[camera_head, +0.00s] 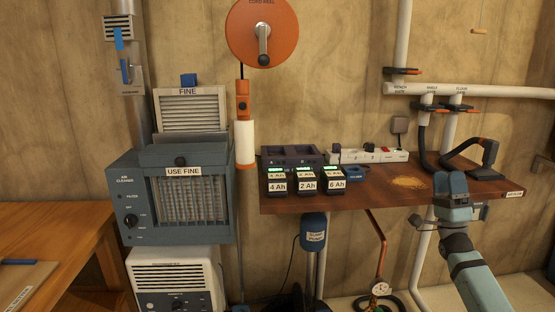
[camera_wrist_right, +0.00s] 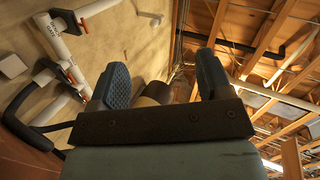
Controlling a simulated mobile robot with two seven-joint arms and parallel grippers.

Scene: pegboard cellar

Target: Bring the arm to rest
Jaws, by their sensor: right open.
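My right arm (camera_head: 474,272) comes up from the lower right in the head view. Its gripper (camera_head: 451,184) is raised in front of the right part of the wooden shelf. In the right wrist view, the two blue fingers of this gripper (camera_wrist_right: 162,84) stand wide apart. Nothing is held between them; wall, pipes and ceiling beams show behind. My left gripper is in neither view.
The wooden shelf (camera_head: 375,197) holds labelled batteries (camera_head: 307,184), a power strip (camera_head: 370,156) and a black hose tool (camera_head: 475,160). White pipes (camera_head: 480,91) run along the wall. An air cleaner (camera_head: 180,205) stands left. A gauge (camera_head: 380,288) hangs below the shelf.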

